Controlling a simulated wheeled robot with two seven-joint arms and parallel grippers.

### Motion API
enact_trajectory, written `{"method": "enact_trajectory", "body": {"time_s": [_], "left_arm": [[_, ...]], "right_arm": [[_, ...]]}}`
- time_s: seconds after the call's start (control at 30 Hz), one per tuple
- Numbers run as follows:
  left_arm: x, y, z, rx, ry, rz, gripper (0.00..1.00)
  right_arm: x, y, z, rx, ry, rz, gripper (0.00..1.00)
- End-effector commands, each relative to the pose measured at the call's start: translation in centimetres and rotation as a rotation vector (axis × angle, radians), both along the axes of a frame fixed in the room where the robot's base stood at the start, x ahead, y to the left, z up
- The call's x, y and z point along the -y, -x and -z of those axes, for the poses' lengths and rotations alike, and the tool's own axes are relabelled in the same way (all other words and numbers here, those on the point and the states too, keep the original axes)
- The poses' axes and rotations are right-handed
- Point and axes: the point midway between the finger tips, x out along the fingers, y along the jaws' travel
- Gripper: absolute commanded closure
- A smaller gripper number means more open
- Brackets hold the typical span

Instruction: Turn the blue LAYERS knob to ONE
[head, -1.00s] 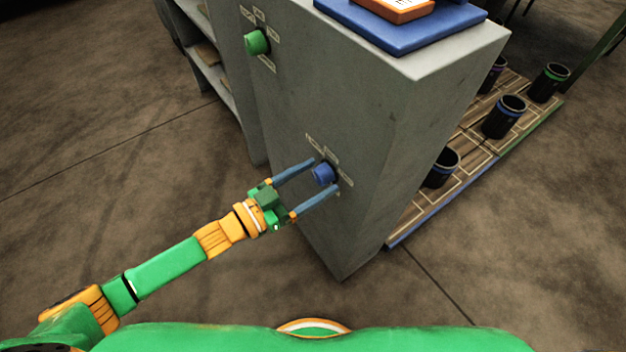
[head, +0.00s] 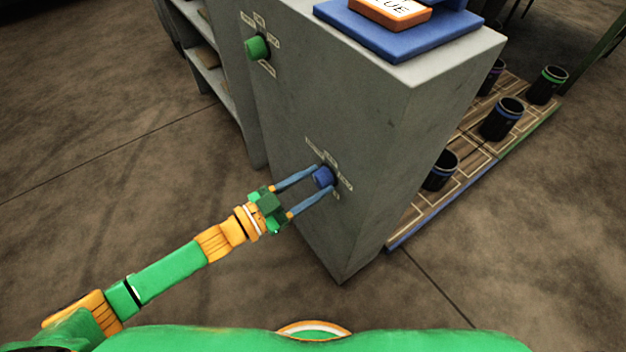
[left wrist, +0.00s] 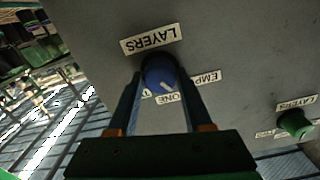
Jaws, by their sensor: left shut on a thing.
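The blue LAYERS knob (head: 323,179) sticks out of the grey cabinet's side (head: 300,120). It also shows in the left wrist view (left wrist: 158,74), below the LAYERS label (left wrist: 150,39). A pale mark on its face points down and right, near the ONE label (left wrist: 168,98) and toward the partly hidden EMP label (left wrist: 208,78). Another label at the lower left is mostly hidden by a finger. My left gripper (head: 325,177) is shut on the knob, one finger on each side. My right gripper is not in view.
A green knob (head: 257,47) sits higher on the same cabinet side. A blue stand with an orange-framed sign (head: 397,10) is on top. Black cups with coloured bands (head: 502,118) stand on a low wooden platform (head: 410,226) behind. Brown floor is clear around my arm.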

Motion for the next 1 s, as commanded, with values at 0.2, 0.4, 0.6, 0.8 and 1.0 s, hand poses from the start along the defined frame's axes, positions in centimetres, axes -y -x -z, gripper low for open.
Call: {"method": "enact_trajectory", "body": {"time_s": [0.2, 0.4, 0.6, 0.8, 1.0], "left_arm": [[-0.01, 0.03, 0.00, 0.145, -0.109, -0.001, 1.00], [-0.01, 0.04, 0.08, 0.273, -0.202, -0.001, 1.00], [-0.01, 0.05, 0.10, 0.376, -0.277, 0.000, 1.00], [-0.01, 0.04, 0.12, 0.442, -0.325, 0.000, 1.00], [-0.01, 0.06, 0.16, 0.473, -0.347, 0.000, 1.00]], "right_arm": [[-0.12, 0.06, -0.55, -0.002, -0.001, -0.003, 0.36], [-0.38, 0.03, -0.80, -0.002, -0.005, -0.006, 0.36], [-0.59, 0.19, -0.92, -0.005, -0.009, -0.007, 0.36], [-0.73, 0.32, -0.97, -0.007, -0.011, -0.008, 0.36], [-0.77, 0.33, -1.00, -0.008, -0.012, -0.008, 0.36]]}}
